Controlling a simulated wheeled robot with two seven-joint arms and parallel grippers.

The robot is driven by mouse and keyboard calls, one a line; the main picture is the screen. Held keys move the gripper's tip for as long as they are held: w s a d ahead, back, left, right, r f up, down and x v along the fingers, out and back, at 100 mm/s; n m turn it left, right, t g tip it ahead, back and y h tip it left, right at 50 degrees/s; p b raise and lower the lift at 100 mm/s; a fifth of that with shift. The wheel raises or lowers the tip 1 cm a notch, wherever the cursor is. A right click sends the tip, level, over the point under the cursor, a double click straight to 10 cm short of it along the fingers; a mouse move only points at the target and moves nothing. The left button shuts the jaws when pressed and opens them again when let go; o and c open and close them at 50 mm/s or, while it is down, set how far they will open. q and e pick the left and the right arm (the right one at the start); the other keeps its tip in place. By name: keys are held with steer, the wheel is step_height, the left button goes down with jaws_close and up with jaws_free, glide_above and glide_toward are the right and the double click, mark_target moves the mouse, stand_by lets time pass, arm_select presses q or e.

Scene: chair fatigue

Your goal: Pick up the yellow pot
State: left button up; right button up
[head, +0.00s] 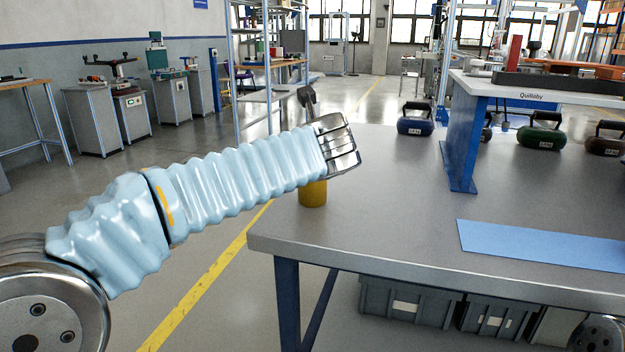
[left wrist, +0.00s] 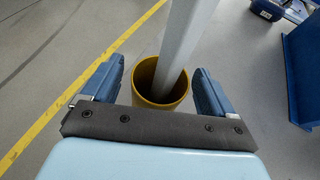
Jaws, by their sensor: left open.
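The yellow pot (head: 313,194) stands at the near left corner of the grey table (head: 400,215). My left forearm and gripper (head: 340,148) partly hide it in the head view. In the left wrist view the pot (left wrist: 145,77) is seen from above, with its round open rim between the two blue fingers of my left gripper (left wrist: 156,72). The gripper is open, with a finger on either side of the pot. A long pale shaft (left wrist: 183,40) rises out of the pot. My right gripper is not in view.
A dark-headed tool (head: 307,97) shows above my left wrist. A blue mat (head: 540,246) lies at the table's right front. A white shelf (head: 540,90) on a blue support stands behind it. Kettlebell-like weights (head: 415,122) stand along the back. The table's middle is clear.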

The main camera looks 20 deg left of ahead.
arm_select(q)
steer(key=shift+x, duration=1.1)
steer(key=shift+c, duration=0.3)
steer(key=c, duration=1)
steer(key=shift+c, duration=0.2)
